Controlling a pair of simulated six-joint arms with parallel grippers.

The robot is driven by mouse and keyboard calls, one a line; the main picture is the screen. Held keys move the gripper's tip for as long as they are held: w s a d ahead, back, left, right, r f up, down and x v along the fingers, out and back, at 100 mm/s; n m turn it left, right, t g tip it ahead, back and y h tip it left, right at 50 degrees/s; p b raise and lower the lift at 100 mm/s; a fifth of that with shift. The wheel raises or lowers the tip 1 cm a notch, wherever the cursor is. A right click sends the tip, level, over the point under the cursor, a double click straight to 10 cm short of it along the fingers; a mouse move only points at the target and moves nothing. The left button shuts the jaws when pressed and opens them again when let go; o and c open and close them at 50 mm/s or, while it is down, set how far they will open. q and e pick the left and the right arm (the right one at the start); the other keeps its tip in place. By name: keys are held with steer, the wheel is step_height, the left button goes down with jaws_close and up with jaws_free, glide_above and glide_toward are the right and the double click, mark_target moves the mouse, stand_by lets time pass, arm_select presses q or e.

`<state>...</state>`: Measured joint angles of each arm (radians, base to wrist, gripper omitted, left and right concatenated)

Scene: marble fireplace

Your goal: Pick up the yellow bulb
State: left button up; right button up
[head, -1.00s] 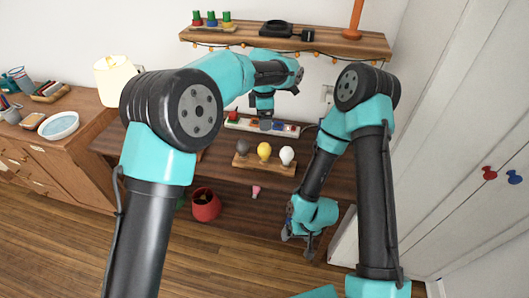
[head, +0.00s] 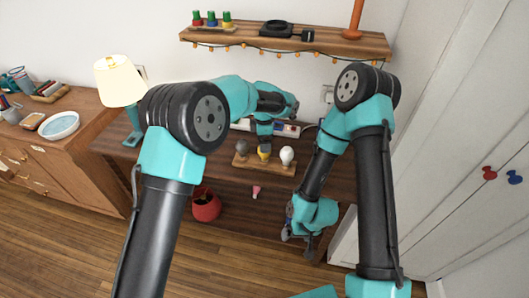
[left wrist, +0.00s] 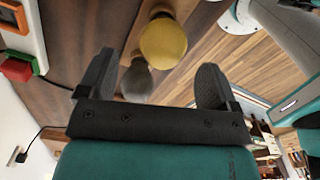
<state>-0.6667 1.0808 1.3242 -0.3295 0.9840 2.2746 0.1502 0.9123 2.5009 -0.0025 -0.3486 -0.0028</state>
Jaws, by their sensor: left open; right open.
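The yellow bulb (head: 264,156) stands in the middle of a wooden holder (head: 244,166), between a grey bulb (head: 241,147) on the left and a white bulb (head: 287,156) on the right. My left gripper (head: 264,142) is just above the yellow bulb and hides part of it. In the left wrist view the yellow bulb (left wrist: 163,42) lies just beyond the open, empty fingers (left wrist: 157,62). The grey bulb (left wrist: 137,82) shows between the fingers and is partly hidden by the gripper body. My right gripper (head: 302,237) is open, low by the table's front right.
A power strip (head: 286,129) lies behind the holder. A lamp (head: 117,80) stands on the left of the table (head: 228,190), and a shelf (head: 330,43) hangs above. A red pot (head: 206,207) is below the table's front.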

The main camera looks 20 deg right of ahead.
arm_select(q)
steer(key=shift+s+a+f, duration=0.1)
steer(key=shift+f, duration=1.2)
steer(key=shift+a+f, duration=0.1)
steer(key=shift+f, duration=1.2)
steer(key=c, duration=1)
steer(key=shift+r, duration=0.1)
steer(key=shift+r, duration=1.8)
steer(key=s+a+r, duration=0.1)
steer(key=s+a, duration=0.3)
steer(key=s, duration=1.1)
steer(key=shift+s+a+r, duration=0.15)
steer(key=shift+s, duration=0.1)
